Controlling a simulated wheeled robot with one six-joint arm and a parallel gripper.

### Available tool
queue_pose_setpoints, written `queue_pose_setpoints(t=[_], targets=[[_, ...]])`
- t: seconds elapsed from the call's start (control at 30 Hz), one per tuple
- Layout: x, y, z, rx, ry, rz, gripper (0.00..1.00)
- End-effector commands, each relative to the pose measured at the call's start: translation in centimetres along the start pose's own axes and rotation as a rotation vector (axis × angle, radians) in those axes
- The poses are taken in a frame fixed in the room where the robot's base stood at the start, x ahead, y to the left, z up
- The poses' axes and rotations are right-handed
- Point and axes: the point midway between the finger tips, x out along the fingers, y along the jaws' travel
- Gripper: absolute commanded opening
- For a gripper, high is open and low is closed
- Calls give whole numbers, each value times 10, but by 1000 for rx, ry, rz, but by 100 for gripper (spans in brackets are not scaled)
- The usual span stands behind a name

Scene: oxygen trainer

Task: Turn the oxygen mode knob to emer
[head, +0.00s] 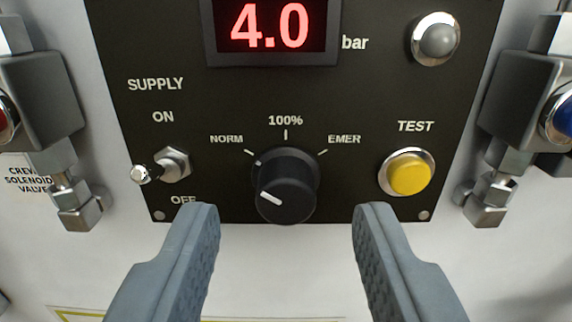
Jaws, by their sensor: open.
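The oxygen mode knob (287,185) is black and round, on the black panel (340,95) in the middle of the head view. Its white pointer line (270,199) lies left of the knob's middle and slants up to the left, toward the NORM side. The labels NORM (226,139), 100% (286,120) and EMER (344,139) stand above it, each with a white tick. My gripper (288,215) is open and empty. One finger shows at lower left and one at lower right of the knob, with clear gaps to it in the picture.
A metal supply toggle switch (165,167) sits left of the knob, and a yellow TEST button (408,172) right. A red display (270,27) reads 4.0 bar above, beside a grey round button (436,39). Metal valve fittings flank the panel.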

Motion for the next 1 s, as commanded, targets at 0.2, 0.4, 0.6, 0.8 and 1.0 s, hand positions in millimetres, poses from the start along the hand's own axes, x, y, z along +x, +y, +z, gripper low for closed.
queue_pose_setpoints(t=[0.2,0.4,0.6,0.8,1.0], targets=[[16,0,0,0,0,0,43],[18,0,0,0,1,0,43],[18,0,0,0,1,0,33],[18,0,0,0,1,0,0],[18,0,0,11,1,0,0]])
